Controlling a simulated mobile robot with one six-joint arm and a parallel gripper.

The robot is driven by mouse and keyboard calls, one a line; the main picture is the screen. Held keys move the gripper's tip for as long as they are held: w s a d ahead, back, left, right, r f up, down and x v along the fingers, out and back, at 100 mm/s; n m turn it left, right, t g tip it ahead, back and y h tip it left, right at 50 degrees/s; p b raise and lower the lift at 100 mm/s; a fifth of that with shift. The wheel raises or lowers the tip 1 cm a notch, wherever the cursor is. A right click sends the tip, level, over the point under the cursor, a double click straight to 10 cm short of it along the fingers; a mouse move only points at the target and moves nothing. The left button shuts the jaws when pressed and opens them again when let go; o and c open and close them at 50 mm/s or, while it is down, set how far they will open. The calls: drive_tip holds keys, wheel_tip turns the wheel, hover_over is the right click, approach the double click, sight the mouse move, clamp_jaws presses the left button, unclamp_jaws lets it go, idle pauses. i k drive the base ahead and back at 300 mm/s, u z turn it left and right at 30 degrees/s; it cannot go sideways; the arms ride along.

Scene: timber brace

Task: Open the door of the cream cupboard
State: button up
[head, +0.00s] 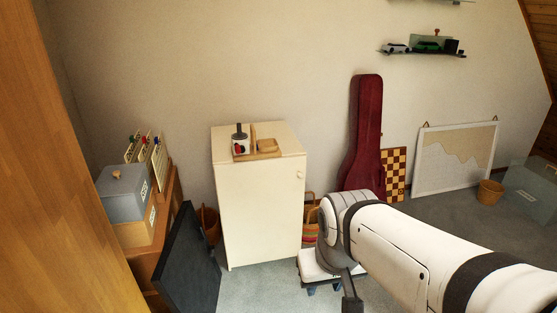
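The cream cupboard (258,215) stands upright against the back wall, left of the middle in the head view. Its door looks closed, with a small round knob (299,174) high near the right edge of its front. My white arm comes in from the lower right and bends in front of the floor right of the cupboard. A dark part at the arm's end (350,292) shows near the bottom edge. My gripper's fingers cannot be made out clearly, and nothing is seen touching the knob.
A wooden tray (268,155) with small items lies on the cupboard. A dark panel (190,262) leans left of its front. A striped basket (310,222) and red instrument case (364,135) stand to the right. Grey carpet (262,288) is open in front.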

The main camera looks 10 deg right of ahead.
sight(261, 202)
drive_tip(key=i, duration=1.6)
drive_tip(key=u, duration=0.05)
